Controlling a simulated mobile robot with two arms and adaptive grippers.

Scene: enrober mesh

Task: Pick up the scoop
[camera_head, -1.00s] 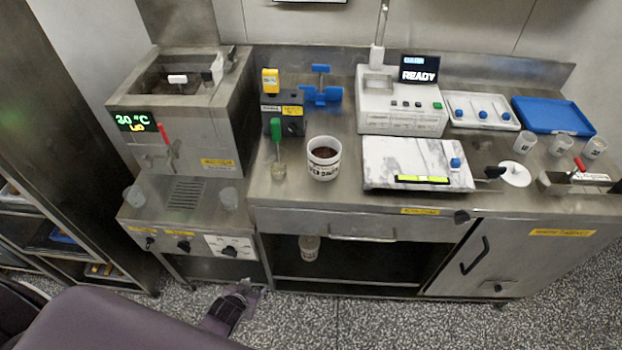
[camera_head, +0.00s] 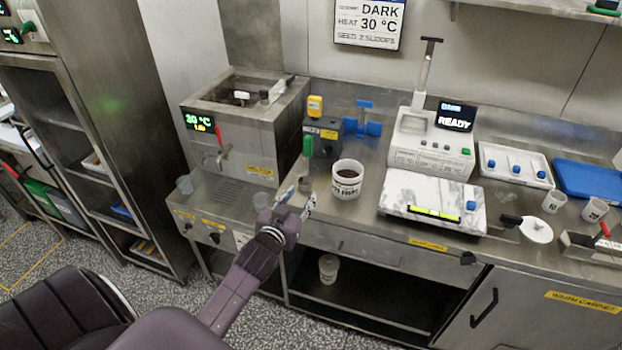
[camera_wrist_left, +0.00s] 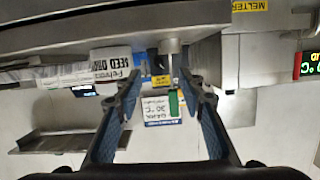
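The scoop (camera_head: 308,147) has a green upright handle and a small metal cup at its lower end. It stands on the counter in front of a dark box, left of the white tub. My left gripper (camera_head: 298,198) is open at the counter's front edge, just in front of the scoop, with its fingers toward it. In the left wrist view, which is upside down, the scoop's green handle (camera_wrist_left: 173,104) shows in the gap between the open fingers (camera_wrist_left: 163,98), beyond them; I see no contact. My right gripper is not in view.
The white seed tub (camera_head: 347,180) stands close to the right of the scoop. The melter (camera_head: 245,135) stands to the left, with a clear cup (camera_head: 185,184) below. The dark box (camera_head: 324,137) is behind.

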